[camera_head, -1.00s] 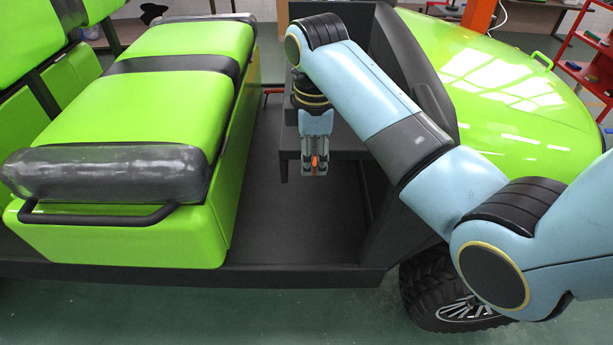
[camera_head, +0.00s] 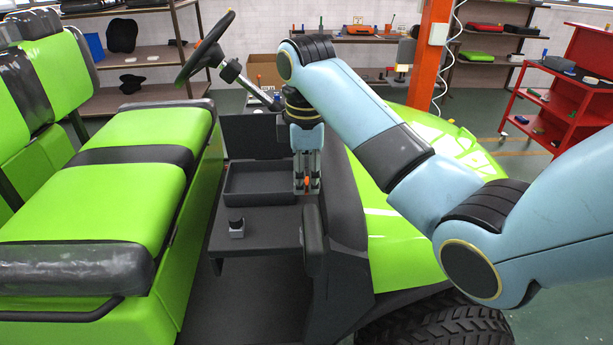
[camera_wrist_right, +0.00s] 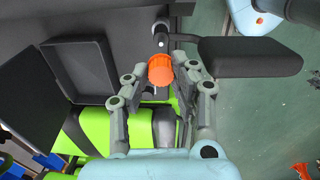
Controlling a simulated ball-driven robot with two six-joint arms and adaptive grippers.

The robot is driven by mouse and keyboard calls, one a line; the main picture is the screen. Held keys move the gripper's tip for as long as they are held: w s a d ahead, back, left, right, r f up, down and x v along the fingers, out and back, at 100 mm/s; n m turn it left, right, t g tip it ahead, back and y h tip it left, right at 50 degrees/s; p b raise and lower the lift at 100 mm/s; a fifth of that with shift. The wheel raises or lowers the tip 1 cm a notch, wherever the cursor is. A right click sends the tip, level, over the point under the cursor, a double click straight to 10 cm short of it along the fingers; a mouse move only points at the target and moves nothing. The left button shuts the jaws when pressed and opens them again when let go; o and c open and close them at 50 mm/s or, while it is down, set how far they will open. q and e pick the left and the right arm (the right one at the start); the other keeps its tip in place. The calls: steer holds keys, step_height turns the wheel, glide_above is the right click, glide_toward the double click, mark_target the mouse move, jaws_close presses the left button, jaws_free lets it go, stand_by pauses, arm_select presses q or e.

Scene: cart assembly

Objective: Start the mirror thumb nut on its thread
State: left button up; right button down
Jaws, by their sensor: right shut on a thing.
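The orange ribbed thumb nut (camera_wrist_right: 161,70) is held between the fingertips of my right gripper (camera_head: 306,186); only a small orange bit of it (camera_head: 307,181) shows in the head view. In the wrist view a dark stem with a pale round end (camera_wrist_right: 161,42) lies just beyond the nut, beside the dark rounded mirror (camera_wrist_right: 250,58). I cannot tell whether nut and stem touch. In the head view the mirror (camera_head: 313,242) hangs just below the gripper, at the edge of the cart's dark panel. My left gripper is out of view.
A dark open tray (camera_head: 262,182) and a small block with a dark top (camera_head: 236,228) are on the cart's dashboard, left of my gripper. The steering wheel (camera_head: 207,45) rises behind. Green seats (camera_head: 125,165) fill the left; a red shelf (camera_head: 565,95) stands far right.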

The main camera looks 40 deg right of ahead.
steer(key=shift+s+d+f, duration=0.1)
steer(key=shift+d+f, duration=0.05)
steer(key=shift+f, duration=0.05)
steer(key=shift+f+b, duration=0.5)
steer(key=shift+f, duration=1.05)
steer(key=shift+d+f, duration=0.1)
steer(key=shift+f, duration=0.45)
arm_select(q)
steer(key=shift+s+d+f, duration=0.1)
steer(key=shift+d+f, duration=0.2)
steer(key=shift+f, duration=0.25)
arm_select(e)
steer(key=shift+r+p, duration=0.1)
steer(key=shift+p, duration=0.45)
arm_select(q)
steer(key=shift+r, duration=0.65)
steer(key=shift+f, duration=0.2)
arm_select(e)
steer(key=shift+f, duration=0.35)
